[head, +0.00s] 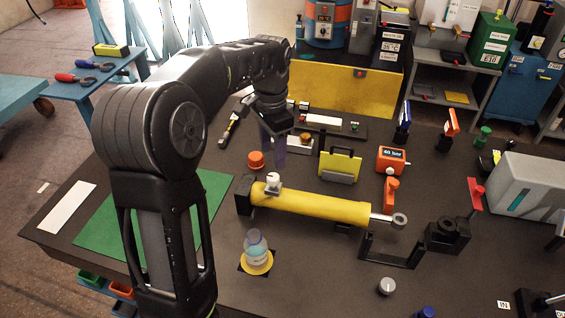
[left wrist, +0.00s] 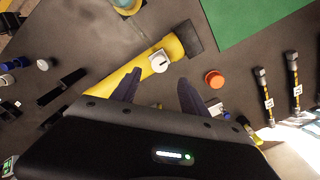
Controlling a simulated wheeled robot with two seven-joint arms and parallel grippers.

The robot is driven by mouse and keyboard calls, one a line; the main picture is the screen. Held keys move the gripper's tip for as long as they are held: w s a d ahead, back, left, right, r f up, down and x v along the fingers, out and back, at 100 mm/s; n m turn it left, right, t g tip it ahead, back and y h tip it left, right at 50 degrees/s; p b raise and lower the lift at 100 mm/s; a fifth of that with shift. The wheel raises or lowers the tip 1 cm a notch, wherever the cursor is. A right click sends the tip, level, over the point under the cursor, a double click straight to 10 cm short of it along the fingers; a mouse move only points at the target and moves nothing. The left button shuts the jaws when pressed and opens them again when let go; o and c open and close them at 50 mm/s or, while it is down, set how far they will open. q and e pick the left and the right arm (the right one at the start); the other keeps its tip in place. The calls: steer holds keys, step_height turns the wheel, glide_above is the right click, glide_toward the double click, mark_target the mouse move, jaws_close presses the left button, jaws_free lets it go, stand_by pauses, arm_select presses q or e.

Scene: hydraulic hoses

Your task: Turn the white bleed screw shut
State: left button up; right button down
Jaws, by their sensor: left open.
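The white bleed screw (head: 273,179) is a round white knob on top of the left end of the yellow hydraulic cylinder (head: 318,205). In the left wrist view the screw (left wrist: 159,62) shows a dark slot mark on its face and lies just beyond the fingertips. My left gripper (head: 273,157) points down above the screw, with its two dark purple fingers apart and nothing between them. The wrist view shows the open fingers (left wrist: 158,82) a little short of the screw, with a gap left. My right gripper is not in view.
An orange cap (head: 256,160) stands behind the cylinder's left end. A clear bottle (head: 256,245) sits on a yellow disc in front. The green mat (head: 100,228) at left is bare.

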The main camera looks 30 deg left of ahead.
mark_target(273, 176)
arm_select(q)
steer(key=shift+s+r, duration=0.1)
steer(key=shift+s, duration=0.15)
steer(key=shift+w+f, duration=0.15)
steer(key=shift+f, duration=0.4)
step_height(273, 176, down, 7)
steer(key=shift+r+p, duration=0.1)
steer(key=shift+p, duration=0.65)
steer(key=shift+c, duration=0.2)
jaws_close()
